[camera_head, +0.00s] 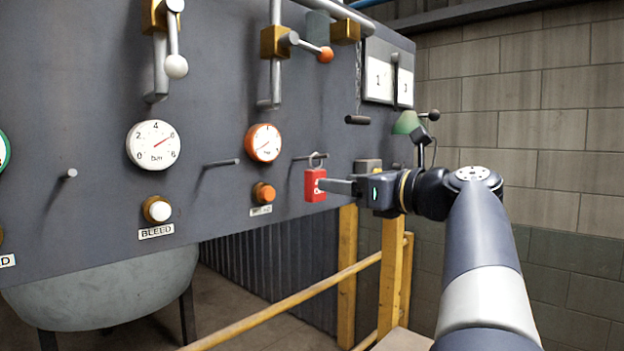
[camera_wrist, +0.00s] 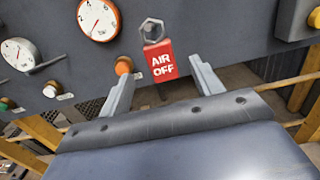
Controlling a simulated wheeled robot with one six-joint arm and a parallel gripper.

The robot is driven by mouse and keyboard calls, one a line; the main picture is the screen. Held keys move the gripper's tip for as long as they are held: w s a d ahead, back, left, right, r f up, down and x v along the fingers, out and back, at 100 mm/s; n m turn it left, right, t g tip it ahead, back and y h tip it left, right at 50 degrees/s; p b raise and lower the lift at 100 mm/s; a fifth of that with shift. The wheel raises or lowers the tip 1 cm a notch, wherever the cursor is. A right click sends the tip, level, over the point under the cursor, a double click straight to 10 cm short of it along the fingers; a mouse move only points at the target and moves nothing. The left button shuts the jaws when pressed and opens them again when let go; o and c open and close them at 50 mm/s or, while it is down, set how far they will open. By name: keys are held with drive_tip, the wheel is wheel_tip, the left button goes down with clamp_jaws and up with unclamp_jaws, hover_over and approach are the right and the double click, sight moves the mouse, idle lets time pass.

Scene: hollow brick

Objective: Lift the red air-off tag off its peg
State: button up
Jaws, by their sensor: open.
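The red air-off tag (camera_head: 311,187) hangs by a metal ring from a dark peg (camera_head: 311,156) on the grey panel. In the wrist view the tag (camera_wrist: 160,65) shows "AIR OFF" in white, slightly tilted in the picture, with its ring (camera_wrist: 151,29) above it. My gripper (camera_head: 324,185) reaches in from the right at the tag's height. In the wrist view my gripper (camera_wrist: 165,78) is open, with one finger on each side of the tag and visible gaps to both.
An orange-rimmed gauge (camera_head: 264,142) and an orange button (camera_head: 263,193) sit left of the tag. A grey box (camera_head: 367,167) is just right of it. A bare peg (camera_head: 221,163) sticks out further left. Yellow railing (camera_head: 290,298) runs below the panel.

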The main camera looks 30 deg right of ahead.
sight(320, 177)
drive_tip(key=p+x, duration=0.2)
drive_tip(key=x, duration=0.4)
drive_tip(key=shift+w+r, duration=0.15)
drive_tip(key=shift+w, duration=0.05)
drive_tip(key=shift+w+a, duration=0.2)
drive_tip(key=shift+w, duration=0.35)
drive_tip(key=shift+c, duration=0.3)
drive_tip(key=c, duration=1)
drive_tip(key=shift+r, duration=0.15)
drive_tip(key=b+v, duration=0.3)
drive_tip(key=v, duration=1.5)
drive_tip(key=shift+b, duration=0.3)
